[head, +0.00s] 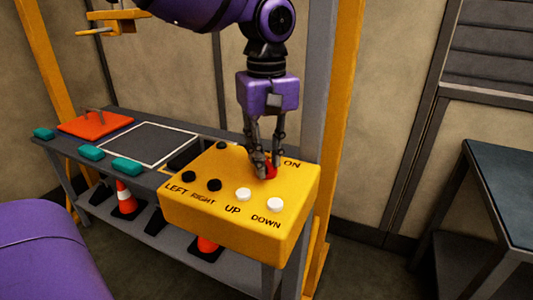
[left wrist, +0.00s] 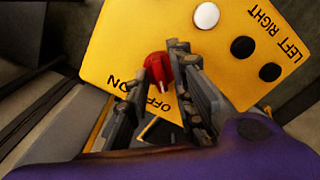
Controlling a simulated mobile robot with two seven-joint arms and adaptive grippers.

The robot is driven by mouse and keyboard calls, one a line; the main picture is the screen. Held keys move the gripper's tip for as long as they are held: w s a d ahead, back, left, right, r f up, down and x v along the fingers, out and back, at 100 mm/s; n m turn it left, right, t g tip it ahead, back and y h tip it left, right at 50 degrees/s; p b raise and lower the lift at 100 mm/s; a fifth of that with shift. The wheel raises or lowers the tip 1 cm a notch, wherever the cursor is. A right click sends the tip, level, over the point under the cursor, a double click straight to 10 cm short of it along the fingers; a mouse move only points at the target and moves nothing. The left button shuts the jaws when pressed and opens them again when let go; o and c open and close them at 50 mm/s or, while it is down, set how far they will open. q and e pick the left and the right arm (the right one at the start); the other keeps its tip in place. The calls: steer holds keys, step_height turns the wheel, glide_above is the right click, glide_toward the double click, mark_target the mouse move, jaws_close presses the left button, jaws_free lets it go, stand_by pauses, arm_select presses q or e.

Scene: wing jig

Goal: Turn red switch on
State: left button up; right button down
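The red switch (head: 271,173) is on top of the yellow control box (head: 235,221), partly hidden by my left gripper (head: 266,165) in the head view. My left gripper points down at it from above. In the left wrist view the red switch (left wrist: 157,68) lies between the fingertips of the left gripper (left wrist: 154,66), which are apart. The right-hand finger is close against the switch; whether it touches I cannot tell. A gap shows on the other side. A small pale mark on the switch faces the OFF lettering. My right gripper is not in view.
The box has black LEFT and RIGHT buttons (head: 214,185), white UP (head: 243,194) and DOWN (head: 275,205) buttons. A grey bench (head: 75,150) with teal blocks and a red plate (head: 95,124) stands left. A yellow post (head: 335,130) rises behind the box. A dark table (head: 505,185) stands right.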

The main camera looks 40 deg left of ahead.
arm_select(q)
jaws_close()
steer(key=m+p, duration=0.1)
steer(key=m, duration=0.6)
steer(key=shift+m, duration=0.3)
steer(key=m, duration=0.6)
steer(key=shift+p, duration=0.4)
steer(key=m, duration=0.3)
steer(key=shift+m, duration=0.8)
